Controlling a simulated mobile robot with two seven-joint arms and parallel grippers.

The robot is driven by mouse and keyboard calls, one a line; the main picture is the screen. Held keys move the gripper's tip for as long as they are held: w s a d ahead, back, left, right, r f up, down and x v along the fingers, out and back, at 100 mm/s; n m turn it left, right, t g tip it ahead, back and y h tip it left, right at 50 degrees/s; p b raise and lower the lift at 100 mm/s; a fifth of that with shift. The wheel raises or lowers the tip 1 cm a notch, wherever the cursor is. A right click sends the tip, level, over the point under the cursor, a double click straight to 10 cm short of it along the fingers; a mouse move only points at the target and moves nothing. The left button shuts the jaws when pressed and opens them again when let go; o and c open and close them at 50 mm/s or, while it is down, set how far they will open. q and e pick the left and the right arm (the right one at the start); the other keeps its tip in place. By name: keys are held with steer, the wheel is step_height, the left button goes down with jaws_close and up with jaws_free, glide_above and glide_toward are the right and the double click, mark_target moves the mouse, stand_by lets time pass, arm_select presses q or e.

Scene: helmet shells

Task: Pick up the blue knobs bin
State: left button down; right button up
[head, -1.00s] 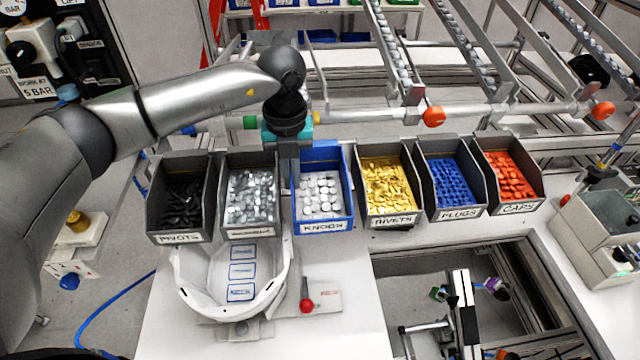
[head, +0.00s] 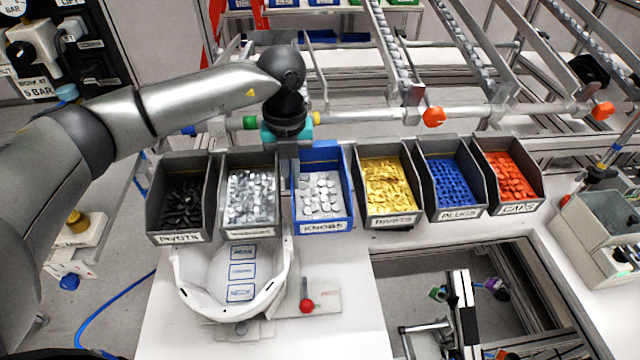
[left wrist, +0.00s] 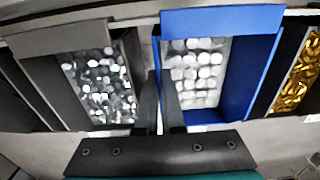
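The blue knobs bin (head: 322,228) stands upright on the white table in the middle of the bin row, filled with pale round knobs. It also shows in the left wrist view (left wrist: 222,22), at upper centre. My left gripper (head: 289,165) points down at the bin's left rear side, beside the gap to the grey bin. In the left wrist view its two dark fingers (left wrist: 159,85) are close together, with a narrow gap, at the blue bin's left wall. Whether that wall is between the fingertips is hidden. My right gripper is not in view.
A grey bin of silvery parts (head: 250,233) stands close left, beyond it the pivots bin (head: 180,238). Rivets (head: 393,220), plugs (head: 459,213) and caps (head: 520,207) bins stand right. A white helmet shell (head: 195,300) lies in front. The table has an opening front right.

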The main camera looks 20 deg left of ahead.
mark_target(291, 174)
arm_select(q)
steer(key=shift+r, duration=0.1)
stand_by(0.5)
steer(key=shift+r+p, duration=1)
steer(key=shift+r, duration=0.45)
steer(key=shift+s+d, duration=0.25)
steer(key=shift+s, duration=0.3)
steer(key=shift+s+d, duration=0.25)
steer(key=shift+s, duration=0.25)
steer(key=s+d, duration=0.3)
steer(key=s, duration=0.4)
steer(key=shift+d, duration=0.2)
